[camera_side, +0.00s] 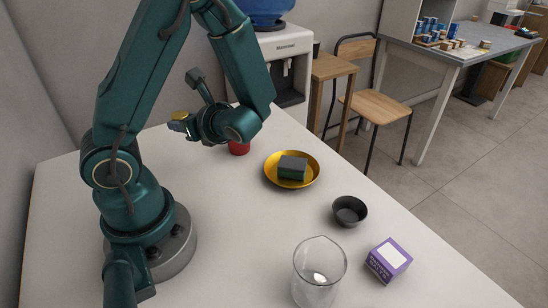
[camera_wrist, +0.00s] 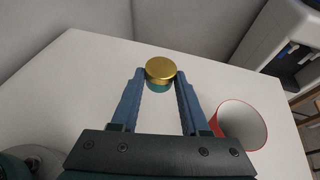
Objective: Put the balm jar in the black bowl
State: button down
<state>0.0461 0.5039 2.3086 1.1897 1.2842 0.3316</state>
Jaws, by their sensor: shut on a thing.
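The balm jar (camera_wrist: 160,73) has a gold lid and a teal body. My gripper (camera_wrist: 159,86) is shut on the jar, which sits between its fingertips. In the side view the gold-lidded jar shows at the end of my gripper (camera_side: 180,122), held above the far left part of the table. The black bowl (camera_side: 349,211) is small and stands on the table right of centre, well away from my gripper. Its visible inside looks empty. The bowl is not in the wrist view.
A red cup (camera_side: 239,147) stands below my wrist; its white inside shows in the wrist view (camera_wrist: 243,122). A yellow dish (camera_side: 271,172) holds a dark green block (camera_side: 292,168). A glass beaker (camera_side: 319,274) and a purple box (camera_side: 389,260) are near the bowl.

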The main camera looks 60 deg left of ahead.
jog(key=shift+h, duration=0.3)
